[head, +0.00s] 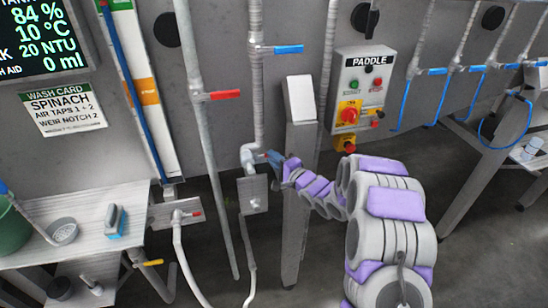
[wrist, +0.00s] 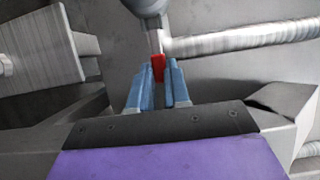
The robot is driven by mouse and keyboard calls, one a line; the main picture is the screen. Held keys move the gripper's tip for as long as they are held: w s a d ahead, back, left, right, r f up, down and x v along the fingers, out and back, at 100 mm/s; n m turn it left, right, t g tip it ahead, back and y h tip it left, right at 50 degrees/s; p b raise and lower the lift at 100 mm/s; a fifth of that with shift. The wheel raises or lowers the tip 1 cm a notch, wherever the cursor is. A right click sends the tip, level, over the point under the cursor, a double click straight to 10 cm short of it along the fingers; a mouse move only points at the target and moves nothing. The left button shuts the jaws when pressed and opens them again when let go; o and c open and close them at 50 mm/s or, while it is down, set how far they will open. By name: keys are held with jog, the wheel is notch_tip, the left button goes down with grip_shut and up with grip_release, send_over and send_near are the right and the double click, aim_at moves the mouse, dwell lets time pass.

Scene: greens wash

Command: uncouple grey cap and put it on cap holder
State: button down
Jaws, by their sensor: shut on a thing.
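My gripper (head: 274,157) reaches to the grey elbow fitting (head: 250,155) at the foot of a vertical pipe in the head view. In the wrist view its blue fingers (wrist: 159,84) are closed on a small red lever (wrist: 158,66). The lever hangs from a short metal stem below a rounded grey fitting (wrist: 147,6), beside a ribbed pipe (wrist: 240,40). I cannot tell for certain which part is the grey cap. I cannot make out the cap holder; a small grey wall plate (head: 246,185) sits just below the elbow.
A steel post (head: 297,220) stands close right of the gripper. The paddle control box (head: 364,90) is on the wall beyond it. A second plate with a valve and hose (head: 180,215) is to the left. A steel table (head: 90,240) with a brush (head: 116,222) stands further left.

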jog(key=c, duration=1.3)
grip_release()
jog(key=shift+w+f, duration=0.1)
jog(key=shift+o, duration=1.1)
jog(key=shift+a, duration=0.1)
jog(key=p+v, duration=0.1)
jog(key=v, duration=1.6)
jog(key=shift+p, duration=0.4)
